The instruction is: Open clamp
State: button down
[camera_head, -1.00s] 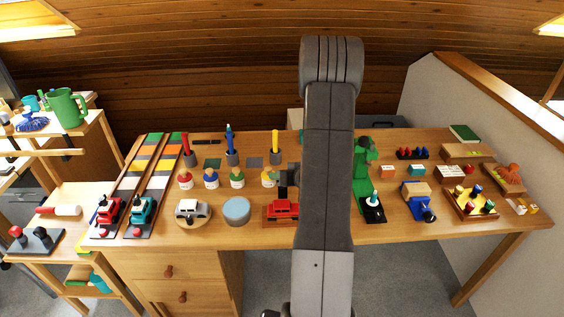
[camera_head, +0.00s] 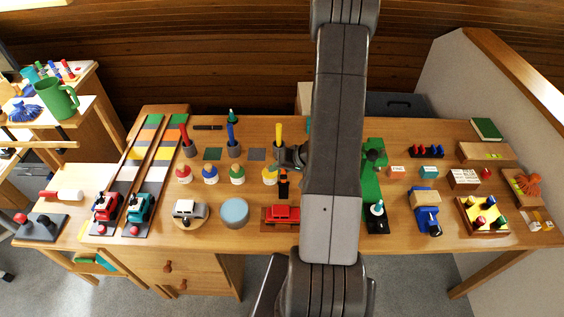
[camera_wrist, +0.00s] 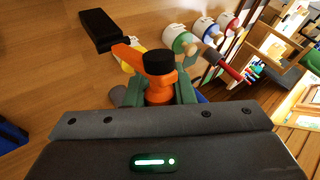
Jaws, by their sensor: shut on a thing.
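An orange clamp (camera_wrist: 160,72) with a black knob on top shows in the wrist view. Its orange bar reaches up and left to a black block (camera_wrist: 98,30). My gripper (camera_wrist: 160,95) is shut on the orange body just below the black knob, with one finger on each side. The clamp's lower part is hidden by my gripper in the wrist view. In the head view my gripper (camera_head: 292,156) is partly hidden by my arm.
A red car (camera_head: 281,214) stands in front of the clamp. Several bottles with coloured caps (camera_head: 210,174) stand to its left. A yellow-handled tool (camera_head: 278,134) stands upright behind. A green stand (camera_head: 372,185) is to the right of my arm.

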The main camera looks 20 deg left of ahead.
jog(key=shift+w, duration=0.1)
dwell(0.3)
jog(key=c, duration=1.2)
grip_release()
jog(key=shift+c, duration=0.2)
jog(key=v, duration=1.3)
jog(key=shift+d+r, duration=0.25)
jog(key=shift+r, duration=0.05)
jog(key=shift+f, duration=0.1)
jog(key=x, duration=1.3)
jog(key=shift+a+f, duration=0.25)
jog(key=shift+a, duration=0.05)
